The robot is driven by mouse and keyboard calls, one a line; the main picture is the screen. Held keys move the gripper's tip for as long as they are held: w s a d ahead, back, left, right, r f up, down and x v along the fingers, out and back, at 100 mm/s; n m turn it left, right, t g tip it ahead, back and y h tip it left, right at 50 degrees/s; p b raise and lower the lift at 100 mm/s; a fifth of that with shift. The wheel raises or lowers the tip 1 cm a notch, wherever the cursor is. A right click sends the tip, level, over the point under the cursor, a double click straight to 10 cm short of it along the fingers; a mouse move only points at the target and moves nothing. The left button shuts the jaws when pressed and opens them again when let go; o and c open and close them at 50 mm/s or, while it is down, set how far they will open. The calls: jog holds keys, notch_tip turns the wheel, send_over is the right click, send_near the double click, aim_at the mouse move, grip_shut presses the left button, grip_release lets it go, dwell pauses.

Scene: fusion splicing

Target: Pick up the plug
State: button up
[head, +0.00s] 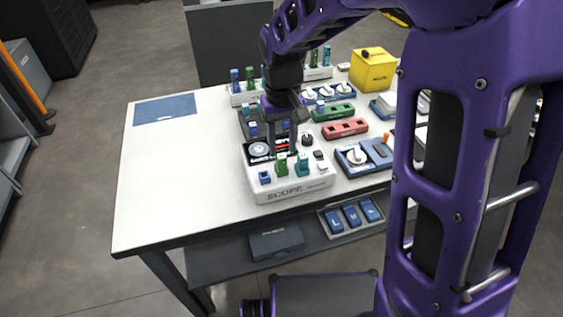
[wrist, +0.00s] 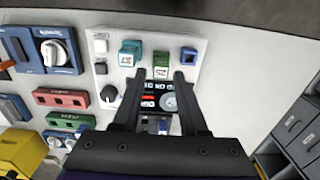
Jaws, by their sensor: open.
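Several coloured plugs stand on the front of the white scope box (head: 290,192): a blue plug (head: 265,177), a green plug (head: 282,165) and a teal plug (head: 302,165). The task does not say which plug is meant. My gripper (head: 282,153) is open above the scope, its fingers pointing down behind the green plug. In the wrist view, the fingertips (wrist: 158,75) lie on either side of the line to the green plug (wrist: 161,60), with nothing between them. The teal plug (wrist: 130,52) and blue plug (wrist: 189,56) stand to either side. The exact height gap is unclear.
A green socket block (head: 333,112), a red socket block (head: 345,129) and a blue unit with a white knob (head: 355,157) stand right of the scope. More plugs (head: 242,80) stand behind it. A yellow box (head: 373,70) is at the back.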

aim_at(282, 156)
notch_tip(282, 156, down, 4)
jog(key=shift+w+a+f+b, duration=0.1)
jog(key=shift+w+f+b, duration=0.1)
jog(key=shift+b, duration=0.2)
jog(key=shift+c, duration=0.3)
grip_shut()
notch_tip(282, 156, up, 10)
jog(key=shift+r+p, duration=0.1)
jog(key=shift+p, duration=0.95)
